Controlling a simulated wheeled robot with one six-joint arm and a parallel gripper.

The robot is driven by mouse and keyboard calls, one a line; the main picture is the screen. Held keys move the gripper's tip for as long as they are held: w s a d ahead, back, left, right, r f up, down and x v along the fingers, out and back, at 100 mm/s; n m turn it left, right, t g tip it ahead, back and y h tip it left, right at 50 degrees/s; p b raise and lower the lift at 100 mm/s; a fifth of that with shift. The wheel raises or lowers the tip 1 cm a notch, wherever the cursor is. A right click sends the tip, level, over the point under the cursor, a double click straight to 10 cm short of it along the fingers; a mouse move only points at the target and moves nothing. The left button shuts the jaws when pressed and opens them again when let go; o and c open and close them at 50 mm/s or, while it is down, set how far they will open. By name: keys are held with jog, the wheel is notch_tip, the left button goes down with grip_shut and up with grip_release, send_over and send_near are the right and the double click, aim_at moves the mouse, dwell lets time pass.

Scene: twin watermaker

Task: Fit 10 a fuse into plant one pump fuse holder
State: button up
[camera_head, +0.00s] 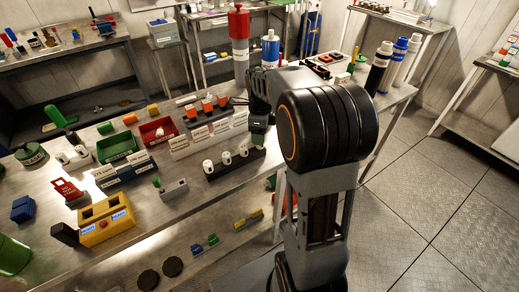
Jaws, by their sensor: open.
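My gripper (258,138) hangs at the end of my arm, over the middle right of the steel workbench (140,215). It is open, and I see nothing held in it, though the fingers are small and partly hidden by my arm. Just left of and below it, a black strip (235,168) carries several white rounded pieces. White labelled blocks (195,142) stand behind the strip. A grey block with a green piece (173,188) is further left. I cannot read the labels, so I cannot tell which piece is the 10 A fuse or the plant one pump holder.
A green tray (118,146) and a red tray (158,131) stand left of the labelled blocks. A yellow box (105,222) is at the front left. Open floor (440,200) lies right.

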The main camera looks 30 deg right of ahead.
jog(key=shift+f, duration=1.7)
jog(key=c, duration=1)
jog(key=shift+r, duration=0.15)
jog(key=shift+r, duration=0.65)
jog(key=s+a+r, duration=0.2)
jog(key=s+r, duration=0.3)
jog(key=s, duration=0.1)
jog(key=s+a+r, duration=0.3)
jog(key=s+r, duration=0.3)
jog(key=s, duration=0.1)
jog(key=shift+a+r, duration=0.25)
jog(key=shift+a, duration=0.1)
